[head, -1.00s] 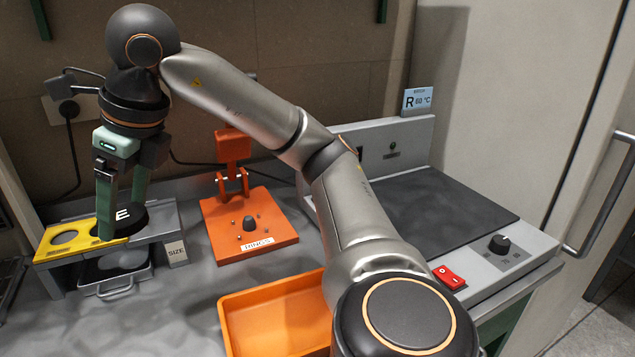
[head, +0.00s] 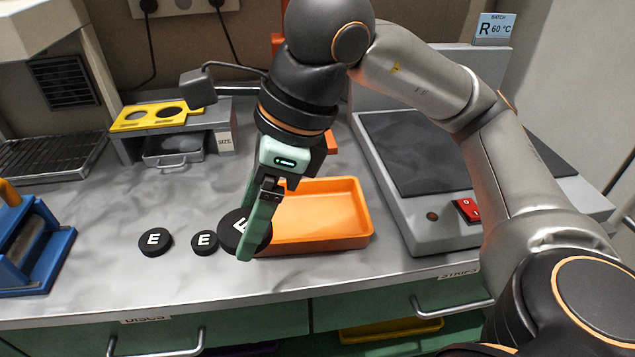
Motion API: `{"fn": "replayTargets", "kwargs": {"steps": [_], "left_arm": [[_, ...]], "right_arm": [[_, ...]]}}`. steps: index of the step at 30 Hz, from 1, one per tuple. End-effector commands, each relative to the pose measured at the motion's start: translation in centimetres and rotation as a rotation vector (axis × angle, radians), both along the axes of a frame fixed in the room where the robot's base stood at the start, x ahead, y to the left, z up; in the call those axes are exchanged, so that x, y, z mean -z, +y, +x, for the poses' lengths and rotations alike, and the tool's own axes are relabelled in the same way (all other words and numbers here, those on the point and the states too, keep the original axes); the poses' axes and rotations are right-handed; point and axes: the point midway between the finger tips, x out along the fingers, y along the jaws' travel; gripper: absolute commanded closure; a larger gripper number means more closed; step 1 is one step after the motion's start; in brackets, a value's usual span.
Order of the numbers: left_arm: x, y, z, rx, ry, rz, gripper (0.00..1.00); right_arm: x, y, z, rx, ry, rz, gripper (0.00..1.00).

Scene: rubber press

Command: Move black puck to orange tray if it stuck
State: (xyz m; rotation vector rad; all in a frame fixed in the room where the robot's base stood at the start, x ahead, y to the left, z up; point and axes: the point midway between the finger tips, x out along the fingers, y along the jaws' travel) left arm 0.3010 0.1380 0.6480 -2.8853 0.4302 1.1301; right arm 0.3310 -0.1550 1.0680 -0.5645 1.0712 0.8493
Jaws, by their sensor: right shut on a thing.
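My right gripper (head: 258,228) is shut on a black puck (head: 229,230) with a white letter, partly covered by the green finger. It holds the puck at the left edge of the orange tray (head: 345,236); whether the puck touches the tray or bench I cannot tell. The visible part of the tray looks empty. Two more black pucks marked E lie flat on the bench to the left, one at the far left (head: 155,242) and a smaller one (head: 204,242) beside the held puck. My left gripper is not in view.
A yellow plate with round holes (head: 155,117) tops the SIZE stand (head: 222,140) at the back left. A grey machine with a dark plate (head: 420,150) and red switch (head: 466,209) stands right. A blue device (head: 35,245) is at the left edge.

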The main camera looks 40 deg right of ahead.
Motion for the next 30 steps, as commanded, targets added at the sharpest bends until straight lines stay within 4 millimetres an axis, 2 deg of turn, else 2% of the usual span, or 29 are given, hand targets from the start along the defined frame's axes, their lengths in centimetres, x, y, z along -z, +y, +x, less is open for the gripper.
{"fn": "replayTargets", "kwargs": {"steps": [11,15,25,30], "left_arm": [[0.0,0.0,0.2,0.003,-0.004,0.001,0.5],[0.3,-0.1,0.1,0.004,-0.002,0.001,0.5],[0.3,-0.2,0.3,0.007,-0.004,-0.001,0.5],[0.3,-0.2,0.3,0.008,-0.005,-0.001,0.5]], "right_arm": [[4.0,-6.3,6.1,0.011,0.006,-0.001,0.88],[6.7,-7.7,7.6,0.007,0.006,-0.001,0.88],[9.5,-9.3,9.3,0.005,0.003,-0.001,0.88],[12.0,-9.5,9.5,0.002,0.002,-0.002,0.88]]}}
